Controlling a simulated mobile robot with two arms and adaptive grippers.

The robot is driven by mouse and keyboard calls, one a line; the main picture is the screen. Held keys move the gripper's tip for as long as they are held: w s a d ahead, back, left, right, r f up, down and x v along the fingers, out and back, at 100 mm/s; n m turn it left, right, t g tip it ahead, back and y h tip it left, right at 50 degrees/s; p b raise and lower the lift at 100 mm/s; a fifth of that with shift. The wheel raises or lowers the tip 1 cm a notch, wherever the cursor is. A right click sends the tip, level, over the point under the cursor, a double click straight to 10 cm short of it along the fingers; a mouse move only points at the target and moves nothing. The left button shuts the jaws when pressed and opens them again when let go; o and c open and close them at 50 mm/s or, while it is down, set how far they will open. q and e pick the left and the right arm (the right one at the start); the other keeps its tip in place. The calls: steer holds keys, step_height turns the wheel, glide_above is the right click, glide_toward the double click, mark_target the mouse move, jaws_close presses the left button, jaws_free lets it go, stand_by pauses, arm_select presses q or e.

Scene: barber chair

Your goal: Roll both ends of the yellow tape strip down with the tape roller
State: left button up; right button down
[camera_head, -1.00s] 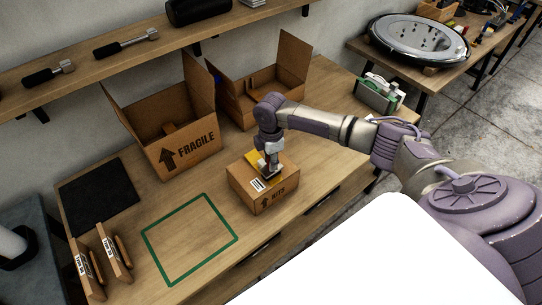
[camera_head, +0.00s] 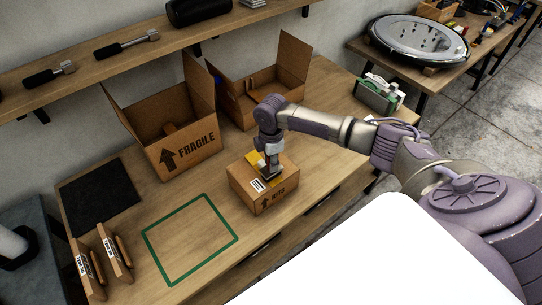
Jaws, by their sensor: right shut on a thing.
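A small closed cardboard box (camera_head: 274,201) marked "KITS" stands on the workbench. A yellow tape strip (camera_head: 254,160) lies across its top, with a white label (camera_head: 258,185) beside it. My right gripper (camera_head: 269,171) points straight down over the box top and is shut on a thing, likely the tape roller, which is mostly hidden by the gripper. Its lower end is at or just above the strip, and I cannot tell if it touches. The strip's near part is covered by the gripper. My left gripper is not in view.
An open box marked "FRAGILE" (camera_head: 196,153) and another open box (camera_head: 246,109) stand behind. A green taped square (camera_head: 152,246) lies empty on the bench (camera_head: 150,190). A green-and-white item (camera_head: 380,93) sits right.

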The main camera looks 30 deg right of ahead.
step_height(320, 180, up, 6)
steer(key=p, duration=0.5)
steer(key=shift+f, duration=0.1)
steer(key=shift+f, duration=0.1)
